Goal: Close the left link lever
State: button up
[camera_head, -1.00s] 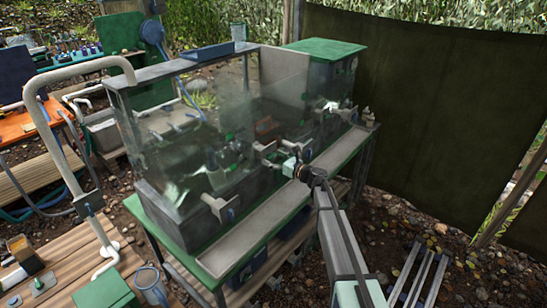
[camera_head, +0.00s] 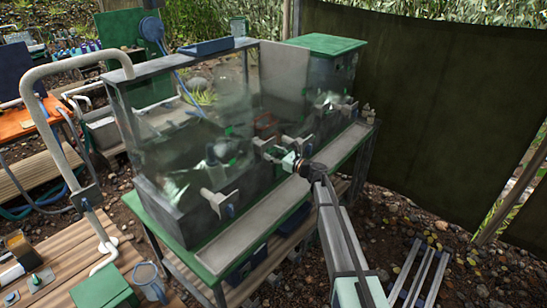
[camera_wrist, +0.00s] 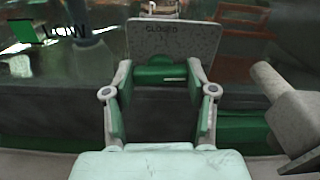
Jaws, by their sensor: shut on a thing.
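My gripper (camera_head: 284,154) is at the front of the glass-sided tank (camera_head: 165,208), above the long pale trough. In the wrist view my gripper (camera_wrist: 160,75) has its two fingers on either side of a green piece, gripped near the fingertips. A grey plate marked "CLOSED" (camera_wrist: 163,38) stands just behind and above this piece. I cannot tell from the frames whether the piece is the left link lever, as the fingers partly hide it. A pale lever-like handle (camera_head: 219,199) stands on the tank's lower front, left of my gripper and apart from it.
A grey handle-like part (camera_wrist: 285,105) stands close on the right in the wrist view. A green label ending in "LOW" (camera_wrist: 62,32) is at upper left. The pale trough (camera_head: 240,240) runs along the tank's front. A dark screen (camera_head: 430,110) stands at right.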

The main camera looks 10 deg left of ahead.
jog(key=n+b, duration=1.7)
jog(key=b, duration=1.1)
jog(key=o, duration=1.2)
jog(key=shift+a, duration=0.1)
jog(key=shift+c, duration=0.2)
jog(key=v, duration=1.2)
